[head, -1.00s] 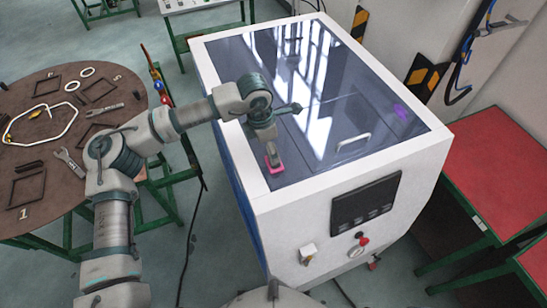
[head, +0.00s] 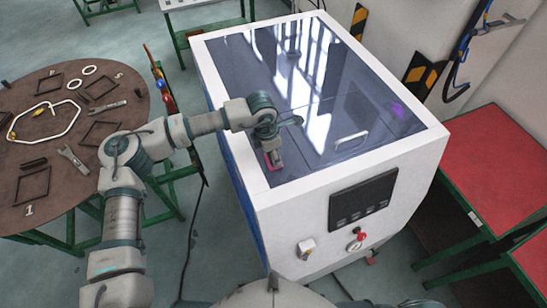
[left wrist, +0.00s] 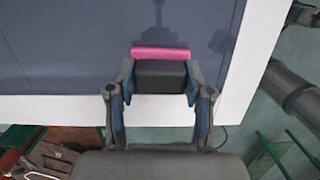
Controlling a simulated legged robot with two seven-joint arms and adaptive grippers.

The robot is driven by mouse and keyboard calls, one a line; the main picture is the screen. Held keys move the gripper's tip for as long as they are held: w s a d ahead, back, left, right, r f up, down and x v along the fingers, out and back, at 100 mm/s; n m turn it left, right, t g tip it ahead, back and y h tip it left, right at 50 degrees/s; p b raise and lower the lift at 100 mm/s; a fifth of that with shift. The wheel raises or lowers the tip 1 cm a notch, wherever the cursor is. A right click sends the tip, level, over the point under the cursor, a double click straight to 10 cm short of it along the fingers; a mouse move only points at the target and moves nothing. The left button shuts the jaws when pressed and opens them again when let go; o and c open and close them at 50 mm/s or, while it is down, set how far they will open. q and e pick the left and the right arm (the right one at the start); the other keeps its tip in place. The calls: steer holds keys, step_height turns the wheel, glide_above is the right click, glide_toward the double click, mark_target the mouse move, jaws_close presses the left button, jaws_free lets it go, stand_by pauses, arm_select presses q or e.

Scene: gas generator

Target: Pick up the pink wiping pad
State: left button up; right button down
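The pink wiping pad (head: 267,160) lies on the dark glass top of the white machine, near its left front corner. In the left wrist view it is a pink strip (left wrist: 160,53) with a dark grey block (left wrist: 160,75) on the near side. My left gripper (left wrist: 160,82) is open, with one finger on each side of the block and very little gap. Whether the fingers touch it is hard to tell. In the head view my left gripper (head: 269,148) hides part of the pad. My right gripper is not in view.
A round brown table (head: 85,150) with tools and frames stands at left. Red-topped tables (head: 490,170) stand at right.

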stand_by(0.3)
arm_select(q)
step_height(320, 180, up, 4)
steer(key=shift+d+f+b, duration=0.15)
steer(key=shift+f+b, duration=0.1)
steer(key=shift+b, duration=0.75)
steer(key=s+b, duration=0.1)
steer(key=s, duration=0.4)
steer(key=s+a+b, duration=0.1)
steer(key=s+b, duration=0.1)
steer(key=s, duration=0.2)
steer(key=s+r+b, duration=0.1)
steer(key=s, duration=0.4)
steer(key=shift+s+a+r+b, duration=0.1)
steer(key=shift+s+a+b, duration=0.2)
steer(key=shift+s+r, duration=0.15)
steer(key=shift+s, duration=0.5)
steer(key=o, duration=0.5)
steer(key=c, duration=0.4)
